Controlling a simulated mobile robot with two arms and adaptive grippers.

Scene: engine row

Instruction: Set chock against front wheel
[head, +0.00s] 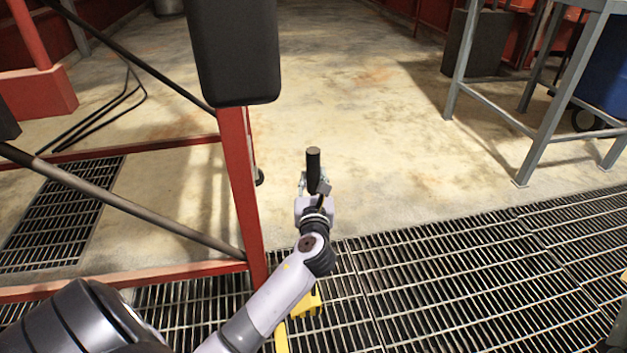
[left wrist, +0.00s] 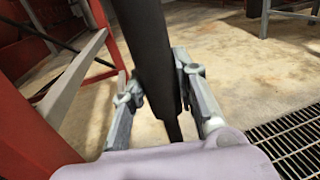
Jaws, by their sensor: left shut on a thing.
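My left gripper (head: 314,186) is shut on a dark cylindrical handle (head: 313,165), held above the floor beside the red frame. In the left wrist view the handle (left wrist: 148,55) runs between both fingers, with a thinner dark rod below it. What is at the handle's lower end is hidden. A yellow piece (head: 308,304) shows partly behind my left arm over the grating; I cannot tell if it is the chock. A small dark wheel (head: 259,177) shows partly behind the red post; I cannot tell if it is the front wheel. My right gripper is out of view.
A red frame (head: 238,180) with a dark padded block (head: 235,50) stands left of the gripper. Metal grating (head: 450,275) covers the near floor. A grey table (head: 540,130) and a blue wheeled bin (head: 605,75) stand right. The concrete floor (head: 370,90) ahead is clear.

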